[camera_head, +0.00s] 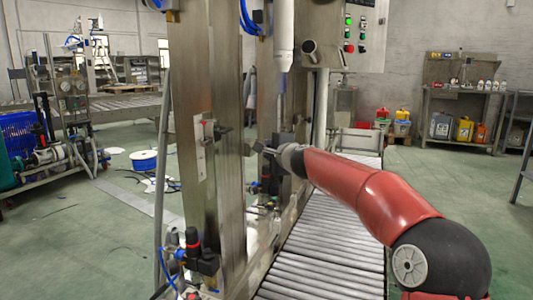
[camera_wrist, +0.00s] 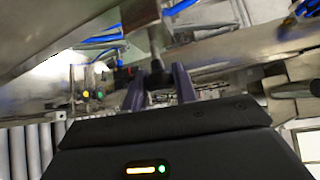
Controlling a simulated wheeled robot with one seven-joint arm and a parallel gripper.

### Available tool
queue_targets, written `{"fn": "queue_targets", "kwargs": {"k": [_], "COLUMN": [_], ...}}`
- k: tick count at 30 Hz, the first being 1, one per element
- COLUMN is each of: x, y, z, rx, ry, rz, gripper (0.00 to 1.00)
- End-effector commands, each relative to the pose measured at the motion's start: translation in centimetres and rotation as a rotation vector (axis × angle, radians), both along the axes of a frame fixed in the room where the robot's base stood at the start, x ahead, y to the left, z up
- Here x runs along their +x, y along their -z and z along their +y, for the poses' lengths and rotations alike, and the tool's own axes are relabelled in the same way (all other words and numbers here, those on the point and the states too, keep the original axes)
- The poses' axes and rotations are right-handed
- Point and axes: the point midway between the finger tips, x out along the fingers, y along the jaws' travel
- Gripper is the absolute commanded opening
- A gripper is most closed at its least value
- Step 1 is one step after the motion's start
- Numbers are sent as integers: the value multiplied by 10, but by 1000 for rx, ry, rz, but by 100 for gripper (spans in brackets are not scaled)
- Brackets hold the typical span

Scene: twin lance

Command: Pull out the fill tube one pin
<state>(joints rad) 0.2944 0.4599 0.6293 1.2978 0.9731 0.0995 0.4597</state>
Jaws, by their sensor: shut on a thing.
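In the wrist view my gripper (camera_wrist: 160,76) has its two fingers on either side of a dark knob with a pale shaft above it, which I take to be the fill tube one pin (camera_wrist: 157,77). The jaws are shut on it. In the head view my red arm reaches in from the right, and my gripper (camera_head: 262,148) is at the steel column of the filling machine. The pin is too small and covered to make out there. A white fill tube (camera_head: 284,35) hangs above, with a narrow tip pointing down.
A near steel column (camera_head: 208,180) with a black handle (camera_head: 219,130) on a plate stands left of my gripper. A roller conveyor (camera_head: 325,250) runs beneath my arm. A control panel (camera_head: 358,30) hangs above. Blue hoses (camera_wrist: 100,40) pass close to my fingers.

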Motion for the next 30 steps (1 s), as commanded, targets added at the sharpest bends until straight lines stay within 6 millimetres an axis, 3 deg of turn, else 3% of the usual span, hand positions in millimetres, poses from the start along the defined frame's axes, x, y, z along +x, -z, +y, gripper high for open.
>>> {"fn": "queue_targets", "kwargs": {"k": [2,3,7,17,30], "x": [0,0,0,-3,-61], "y": [2,2,2,2,-5], "z": [-2,-2,-1,-3,-29], "rx": [-2,-2,-2,-1,-3], "ry": [1,1,1,2,4], "rz": [4,5,4,2,2], "gripper": [0,34,50,50,50]}}
